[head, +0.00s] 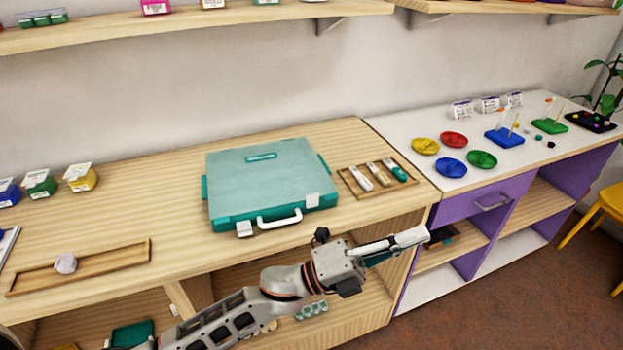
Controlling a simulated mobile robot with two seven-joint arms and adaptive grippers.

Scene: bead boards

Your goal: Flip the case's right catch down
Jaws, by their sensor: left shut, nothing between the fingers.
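A teal case (262,180) with a translucent lid lies closed on the wooden table. Its white handle (279,219) is on the front side. The right catch (312,200) is a white tab at the front right, and the left catch (244,229) is a white tab at the front left. I cannot tell for sure how each catch is set. My left gripper (424,235) is shut and empty, in front of the table's right end. It is right of and below the case, apart from the catch. My right gripper is not in view.
A wooden tray (349,187) with several small items sits right of the case. Another tray (122,253) with a crumpled white thing is at the left. Colored dishes (482,159) and bead boards (504,137) stand on the white-topped desk. Shelves hang above.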

